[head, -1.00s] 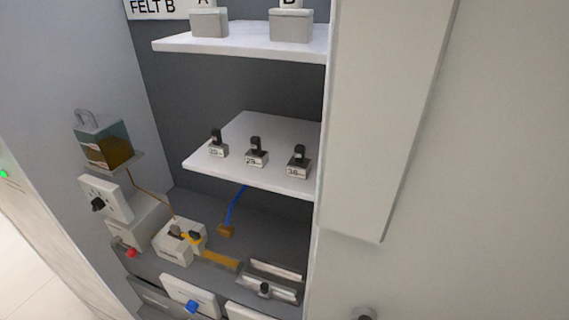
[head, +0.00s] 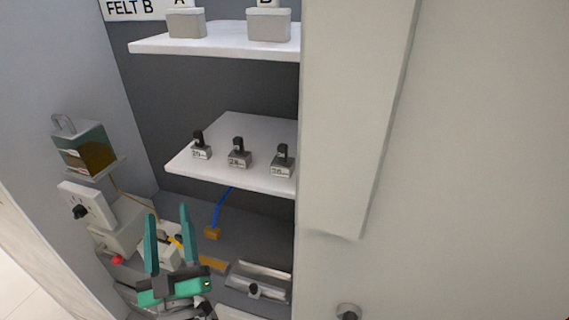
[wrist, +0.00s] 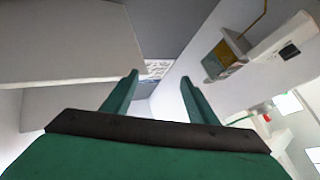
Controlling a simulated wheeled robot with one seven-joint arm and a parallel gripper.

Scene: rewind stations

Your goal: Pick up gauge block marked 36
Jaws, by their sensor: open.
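Three small grey gauge blocks with black knobs stand in a row on the middle white shelf (head: 228,178) in the head view. The right one (head: 282,168) is the block marked 36; its label is legible only in the earlier frame. The middle block (head: 239,160) and left block (head: 201,152) stand to its left. My gripper (head: 169,212), green, is open and empty, below and left of the shelf, with its fingers pointing up. In the wrist view my gripper (wrist: 160,80) has its fingers apart with nothing between them. No gauge block shows in the wrist view.
A large pale panel (head: 400,150) bounds the shelf on the right. An upper shelf (head: 215,46) holds grey boxes. An oil-filled container (head: 85,150) and a socket box (head: 87,204) are on the left wall. A metal rail fixture (head: 258,282) lies below.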

